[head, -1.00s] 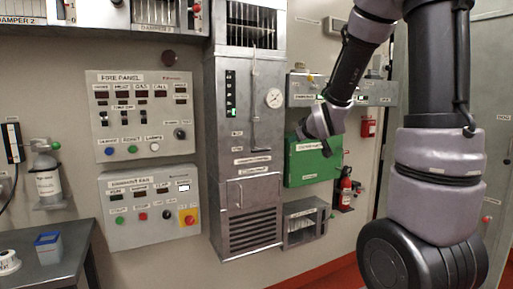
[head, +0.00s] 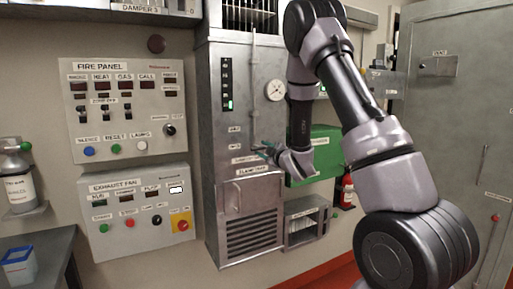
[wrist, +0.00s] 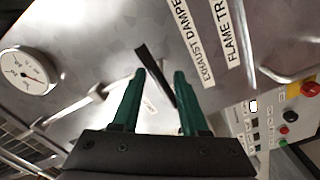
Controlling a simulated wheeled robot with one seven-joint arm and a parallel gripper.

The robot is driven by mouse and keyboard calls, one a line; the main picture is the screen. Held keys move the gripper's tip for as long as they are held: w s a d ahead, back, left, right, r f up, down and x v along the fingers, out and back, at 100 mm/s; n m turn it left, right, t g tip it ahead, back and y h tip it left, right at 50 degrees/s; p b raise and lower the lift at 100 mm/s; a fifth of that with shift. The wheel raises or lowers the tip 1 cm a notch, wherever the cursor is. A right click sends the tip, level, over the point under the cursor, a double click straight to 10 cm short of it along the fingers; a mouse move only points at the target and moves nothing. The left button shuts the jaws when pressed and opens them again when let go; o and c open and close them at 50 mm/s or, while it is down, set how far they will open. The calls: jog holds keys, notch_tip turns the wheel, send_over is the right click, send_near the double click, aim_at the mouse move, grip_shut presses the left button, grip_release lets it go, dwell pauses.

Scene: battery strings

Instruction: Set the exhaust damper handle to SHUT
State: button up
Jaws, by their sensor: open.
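The exhaust damper handle (wrist: 153,68) shows in the wrist view as a dark narrow bar crossing the gap between my fingertips, beside the EXHAUST DAMPER label (wrist: 190,45). My gripper (wrist: 160,74) has green fingers, open and apart on either side of the bar; I cannot tell whether they touch it. In the head view, my gripper (head: 266,151) is at the front of the grey metal cabinet (head: 215,180), low by the vertical rod (head: 253,90). Small position labels (head: 235,129) sit left of the rod; their words are too small to read.
A round gauge (head: 275,90) is near the rod. The green box (head: 325,160) is close behind my wrist, with a red extinguisher (head: 347,192) beside it. The fire panel (head: 125,110) and exhaust fan panel (head: 135,210) are on the left wall. A cabinet door handle (head: 237,198) sits below.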

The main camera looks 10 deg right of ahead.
aim_at(254, 145)
jog(key=x, duration=0.5)
grip_shut()
dwell(1.4)
